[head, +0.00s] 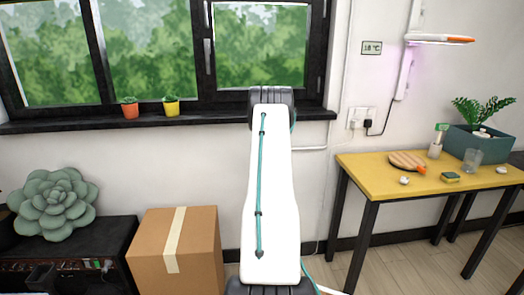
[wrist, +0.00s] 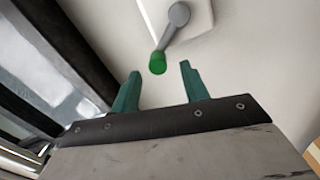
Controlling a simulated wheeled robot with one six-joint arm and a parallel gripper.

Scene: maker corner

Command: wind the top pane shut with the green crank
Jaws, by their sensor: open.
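The green crank (wrist: 158,63) shows in the wrist view as a green knob on a grey arm. The grey arm runs up to a pale plate on the white wall. My gripper (wrist: 160,76) is open, its two teal fingers apart, with the knob between and a little beyond the fingertips. I cannot tell whether the knob touches a finger. In the head view my white arm covers the crank, and my gripper is hidden. The dark-framed window (head: 262,45) is at the top; I cannot tell from this view how far its top pane stands open.
A dark sill (head: 60,126) carries an orange pot (head: 130,111) and a yellow pot (head: 171,107). A cardboard box (head: 195,245) stands below. A yellow table (head: 385,184) with small items is at the right. A dark frame (wrist: 75,45) lies left of the fingers in the wrist view.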

